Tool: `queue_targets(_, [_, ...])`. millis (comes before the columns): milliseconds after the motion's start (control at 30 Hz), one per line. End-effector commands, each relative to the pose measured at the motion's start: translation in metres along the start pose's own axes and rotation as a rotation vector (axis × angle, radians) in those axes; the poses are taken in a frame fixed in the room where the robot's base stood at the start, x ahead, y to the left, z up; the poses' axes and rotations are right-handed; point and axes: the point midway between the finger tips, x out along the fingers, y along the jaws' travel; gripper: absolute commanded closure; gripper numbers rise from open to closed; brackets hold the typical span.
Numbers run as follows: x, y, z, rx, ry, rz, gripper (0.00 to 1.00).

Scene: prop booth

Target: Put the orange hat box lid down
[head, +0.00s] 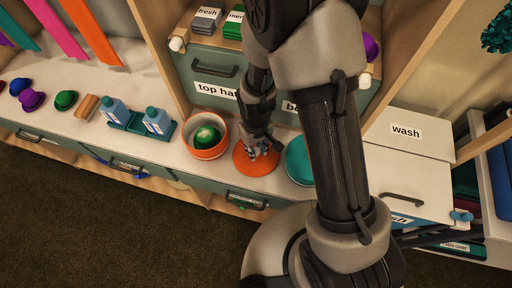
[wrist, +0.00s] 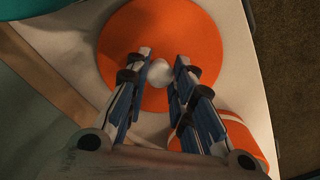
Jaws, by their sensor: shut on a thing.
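The orange hat box lid (head: 257,162) is a flat orange disc at the counter, right of the orange hat box. In the wrist view the lid (wrist: 205,42) shows a pale round knob (wrist: 159,73) at its middle. My gripper (head: 262,148) is over the lid from above, and in the wrist view its fingers (wrist: 160,77) are closed on the knob from both sides. I cannot tell whether the lid touches the counter. The orange hat box (head: 206,150) stands open with a green hat (head: 207,137) inside; part of the box also shows in the wrist view (wrist: 245,145).
A teal round box (head: 299,160) stands close to the lid's right. A teal tray (head: 135,121) with blue bottles and several small hats (head: 32,99) are at the left. The drawer unit (head: 208,79) rises behind. The counter's front edge is close to the lid.

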Motion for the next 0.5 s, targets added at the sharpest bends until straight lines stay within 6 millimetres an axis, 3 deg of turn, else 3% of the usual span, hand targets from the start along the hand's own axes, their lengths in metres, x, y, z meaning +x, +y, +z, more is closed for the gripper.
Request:
queue_targets(133, [0.0050,0.0000,0.0002,0.000,-0.001,0.000,0.97])
queue_targets(167, [0.0039,0.0000,0.0002,0.000,-0.001,0.000,0.76])
queue_targets(433, [0.0033,0.0000,0.0003,0.000,-0.001,0.000,0.58])
queue_targets(500, [0.0033,0.0000,0.0003,0.000,-0.001,0.000,0.58])
